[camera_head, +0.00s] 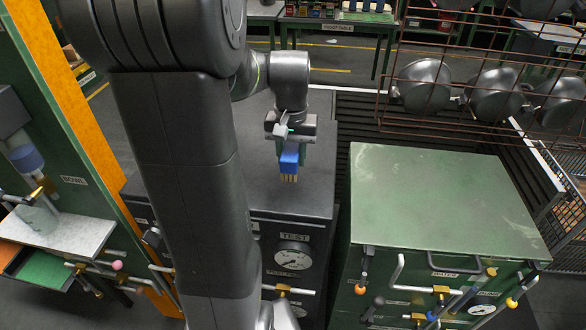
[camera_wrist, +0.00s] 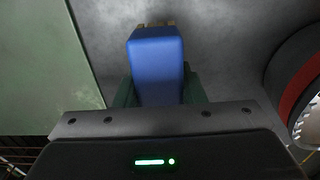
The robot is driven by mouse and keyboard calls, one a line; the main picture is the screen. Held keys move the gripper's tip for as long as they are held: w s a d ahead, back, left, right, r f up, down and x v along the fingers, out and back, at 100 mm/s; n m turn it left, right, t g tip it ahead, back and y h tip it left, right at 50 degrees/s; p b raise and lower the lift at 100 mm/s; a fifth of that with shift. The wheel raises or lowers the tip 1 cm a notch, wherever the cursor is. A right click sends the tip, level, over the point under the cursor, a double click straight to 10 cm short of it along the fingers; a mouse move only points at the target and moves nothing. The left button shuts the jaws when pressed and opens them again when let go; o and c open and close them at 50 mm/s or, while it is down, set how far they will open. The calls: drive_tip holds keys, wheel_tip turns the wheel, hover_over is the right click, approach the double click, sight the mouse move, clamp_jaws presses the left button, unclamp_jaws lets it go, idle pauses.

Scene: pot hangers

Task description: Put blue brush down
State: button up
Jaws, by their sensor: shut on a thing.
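The blue brush (camera_head: 289,160) has a blue block body with tan bristles pointing down. My gripper (camera_head: 291,148) is shut on it and holds it upright over the dark grey top of the cabinet (camera_head: 255,190) marked "TEST". Whether the bristles touch that top I cannot tell. In the wrist view the blue brush (camera_wrist: 157,62) sits between the green fingers of my gripper (camera_wrist: 160,92), with a little of its tan bristles showing past the far end.
A green cabinet (camera_head: 435,200) with a bare top stands at the right. Pipes and valves (camera_head: 440,290) stick out along the front. A wire rack with hanging pots (camera_head: 424,85) is at the upper right. An orange-edged green panel (camera_head: 60,90) stands left. The dark top around the brush looks clear.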

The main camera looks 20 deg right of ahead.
sight(291, 147)
drive_tip(key=shift+f, duration=1.95)
drive_tip(key=shift+f, duration=0.15)
drive_tip(key=o, duration=1.2)
wheel_tip(291, 147, up, 12)
drive_tip(key=shift+r, duration=0.15)
